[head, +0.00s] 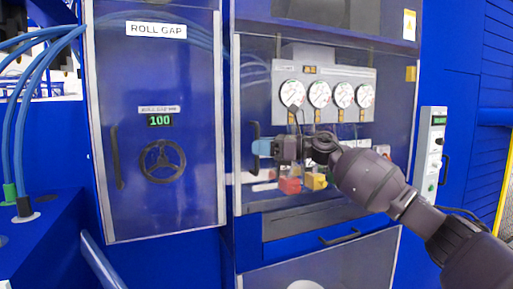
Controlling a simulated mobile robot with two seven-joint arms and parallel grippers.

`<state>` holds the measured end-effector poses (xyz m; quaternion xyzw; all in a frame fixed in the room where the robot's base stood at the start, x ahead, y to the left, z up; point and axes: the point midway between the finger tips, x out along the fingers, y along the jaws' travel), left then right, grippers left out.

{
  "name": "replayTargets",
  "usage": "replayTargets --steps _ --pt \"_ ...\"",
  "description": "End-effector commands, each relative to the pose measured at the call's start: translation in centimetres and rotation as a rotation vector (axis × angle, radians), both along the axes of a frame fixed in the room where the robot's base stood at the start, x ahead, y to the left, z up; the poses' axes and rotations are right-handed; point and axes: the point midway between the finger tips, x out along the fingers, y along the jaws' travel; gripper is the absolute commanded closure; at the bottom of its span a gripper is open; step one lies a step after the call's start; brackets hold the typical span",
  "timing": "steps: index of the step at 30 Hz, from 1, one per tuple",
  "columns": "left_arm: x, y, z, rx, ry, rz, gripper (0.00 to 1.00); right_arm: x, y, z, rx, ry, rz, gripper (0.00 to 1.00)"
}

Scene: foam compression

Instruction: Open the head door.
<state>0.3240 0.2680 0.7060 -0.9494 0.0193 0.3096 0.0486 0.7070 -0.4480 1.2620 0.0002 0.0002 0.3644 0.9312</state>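A clear door (245,75) in a light frame covers the middle cabinet. Its black upright handle (254,131) is at the door's left edge. No label naming it the head door is readable. The door looks shut. My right arm comes in from the lower right, and my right gripper (262,148) points left, with blue fingertips at the lower part of this handle. The fingertips overlap the handle in the picture. Whether they touch or enclose it, and how far apart they are, I cannot tell. My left gripper is out of view.
A second clear door labelled ROLL GAP (156,30) stands shut to the left, over a handwheel (162,161). Several gauges (319,94) sit behind the middle door. A control box (432,150) is at the right. A lower panel (330,264) is below.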

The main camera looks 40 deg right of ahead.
Motion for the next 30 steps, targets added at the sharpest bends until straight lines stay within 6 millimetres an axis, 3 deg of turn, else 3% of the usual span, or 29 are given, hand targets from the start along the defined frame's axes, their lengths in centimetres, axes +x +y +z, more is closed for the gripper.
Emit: replayTargets --steps 15,23,30 --pt "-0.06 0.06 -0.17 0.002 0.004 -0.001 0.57 0.95 0.88 0.04 -0.001 -0.001 0.0 0.61" --pt "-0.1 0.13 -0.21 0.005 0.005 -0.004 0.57 0.95 0.89 0.03 -0.001 -0.001 0.0 1.0" --pt "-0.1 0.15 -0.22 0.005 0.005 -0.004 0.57 0.94 0.88 0.03 -0.001 -0.001 0.0 1.0"
